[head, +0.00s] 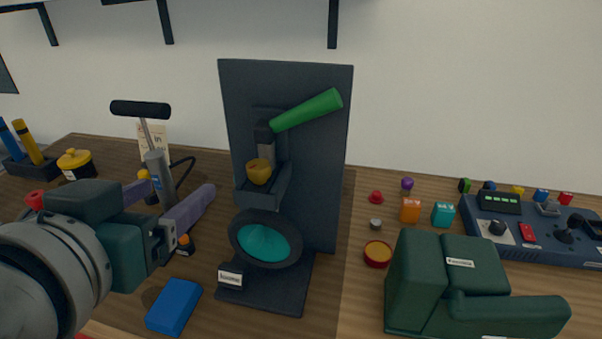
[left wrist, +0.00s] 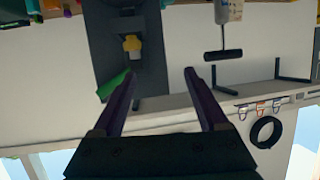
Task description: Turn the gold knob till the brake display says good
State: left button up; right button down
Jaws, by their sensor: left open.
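The gold knob (head: 258,172) sits on the front of a dark upright stand (head: 300,160), under a green handle grip (head: 308,110) and above a teal disc (head: 264,243) with a dark rim. The knob also shows in the left wrist view (left wrist: 132,45), which is upside down. My left gripper (head: 176,188) is open, with purple fingers, to the left of the stand and apart from the knob. It shows empty in the left wrist view (left wrist: 160,74). A console (head: 540,242) at the right carries a small lit green display (head: 500,203); its text is too small to read.
A pump with a black T-handle (head: 141,109) stands behind my left gripper. A blue block (head: 174,305) lies in front. A dark green padded-looking block (head: 447,283) stands front right. Small coloured pieces and a red-rimmed cup (head: 378,254) lie between stand and console.

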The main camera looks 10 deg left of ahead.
aim_at(255, 174)
pick_arm(q)
jog(key=w+d+f+t+h+b, duration=0.1)
jog(key=w+d+f+t+b, duration=0.3)
jog(key=f+b, duration=0.4)
jog(key=shift+m, duration=0.4)
jog(key=w, duration=0.3)
jog(key=w+r, duration=0.1)
jog(key=w, duration=0.6)
jog(key=shift+d+r+b, duration=0.2)
jog(key=shift+r+b, duration=0.1)
jog(key=shift+r, duration=0.05)
pick_arm(e)
notch_tip(255, 174, down, 12)
jog(key=shift+d, duration=0.25)
jog(key=shift+w, duration=0.1)
pick_arm(q)
grip_shut()
